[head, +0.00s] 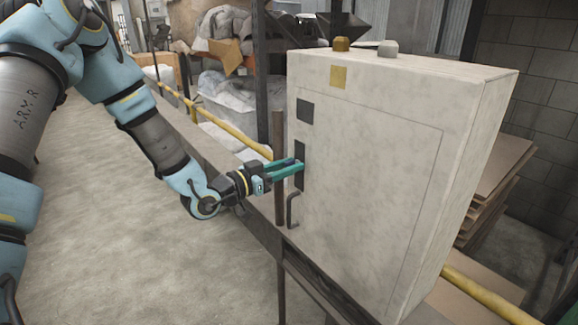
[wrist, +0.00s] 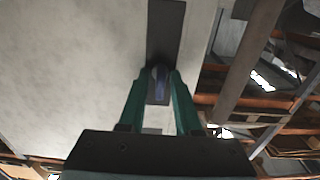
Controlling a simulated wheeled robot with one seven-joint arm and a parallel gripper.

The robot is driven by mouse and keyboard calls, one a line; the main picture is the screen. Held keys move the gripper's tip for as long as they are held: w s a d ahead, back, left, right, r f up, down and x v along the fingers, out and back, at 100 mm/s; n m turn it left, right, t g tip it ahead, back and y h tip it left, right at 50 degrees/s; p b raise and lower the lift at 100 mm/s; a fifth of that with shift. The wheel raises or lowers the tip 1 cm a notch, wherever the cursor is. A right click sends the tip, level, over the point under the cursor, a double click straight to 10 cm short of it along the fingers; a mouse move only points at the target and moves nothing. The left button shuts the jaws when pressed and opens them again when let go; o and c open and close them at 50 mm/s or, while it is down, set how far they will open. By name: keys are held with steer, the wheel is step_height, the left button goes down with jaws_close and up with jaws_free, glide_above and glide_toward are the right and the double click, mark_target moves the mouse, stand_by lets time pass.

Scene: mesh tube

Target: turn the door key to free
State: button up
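A large pale cabinet (head: 370,170) has a door outlined on its front. A dark upright plate (head: 300,152) sits near the door's left edge; it also shows in the wrist view (wrist: 165,28). A small blue-purple key (wrist: 161,82) stands out from the lower part of this plate. My gripper (head: 298,166) reaches the plate from the left. Its two teal fingers lie on either side of the key, and their tips appear to close on it in the wrist view (wrist: 161,74). The fingers hide much of the key in the head view.
A bent door handle (head: 292,211) hangs just below my gripper. A dark square (head: 305,110) and a yellow square (head: 338,77) are on the cabinet above. The floor at left is clear.

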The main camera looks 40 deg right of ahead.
jaws_close()
